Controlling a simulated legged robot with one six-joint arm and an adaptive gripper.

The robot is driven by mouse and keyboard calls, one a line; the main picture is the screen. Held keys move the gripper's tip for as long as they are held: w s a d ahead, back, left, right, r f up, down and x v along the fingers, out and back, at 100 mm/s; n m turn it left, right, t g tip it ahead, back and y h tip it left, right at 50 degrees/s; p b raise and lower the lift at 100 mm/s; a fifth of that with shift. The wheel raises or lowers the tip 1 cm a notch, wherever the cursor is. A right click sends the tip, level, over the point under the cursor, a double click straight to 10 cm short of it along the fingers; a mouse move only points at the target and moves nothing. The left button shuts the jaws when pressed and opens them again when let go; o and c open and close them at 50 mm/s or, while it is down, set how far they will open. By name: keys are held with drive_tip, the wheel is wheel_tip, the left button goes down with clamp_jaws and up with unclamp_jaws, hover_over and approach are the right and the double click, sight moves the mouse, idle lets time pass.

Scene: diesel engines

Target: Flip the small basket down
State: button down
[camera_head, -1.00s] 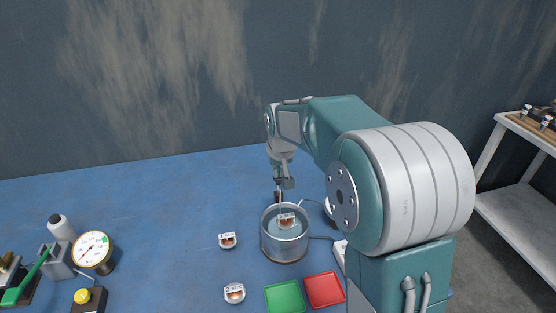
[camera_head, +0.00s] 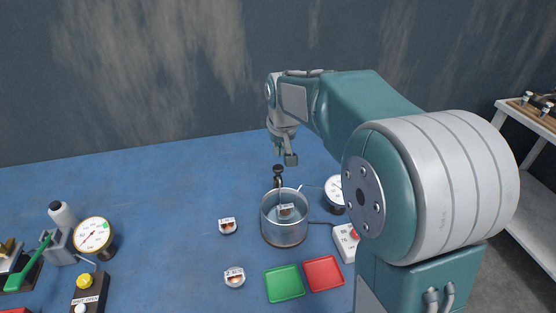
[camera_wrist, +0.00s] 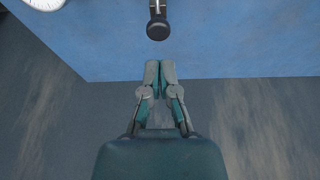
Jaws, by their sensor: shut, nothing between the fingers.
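A round metal vessel (camera_head: 285,229) stands on the blue table, open at the top. A small part with a white label (camera_head: 286,210) shows inside it. I cannot make out a separate basket clearly; it may be what holds this part. A dark round knob (camera_head: 278,170) on a short stem rises at the vessel's far rim; it also shows in the wrist view (camera_wrist: 157,29). My gripper (camera_head: 290,159) is above and slightly right of the knob, apart from it. In the wrist view my gripper (camera_wrist: 160,66) has its fingertips together, with nothing between them.
Two labelled parts (camera_head: 228,226) (camera_head: 234,277) lie left of the vessel. Green (camera_head: 284,283) and red (camera_head: 323,273) trays lie in front. A gauge (camera_head: 335,192) and power strip (camera_head: 346,241) are at right. Another gauge (camera_head: 94,235) stands left. The table's left middle is clear.

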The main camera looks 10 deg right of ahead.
drive_tip(key=v, duration=0.5)
drive_tip(key=s+f+t, duration=0.2)
drive_tip(key=s, duration=2.5)
drive_tip(key=shift+s+f, duration=0.25)
drive_tip(key=shift+s, duration=0.05)
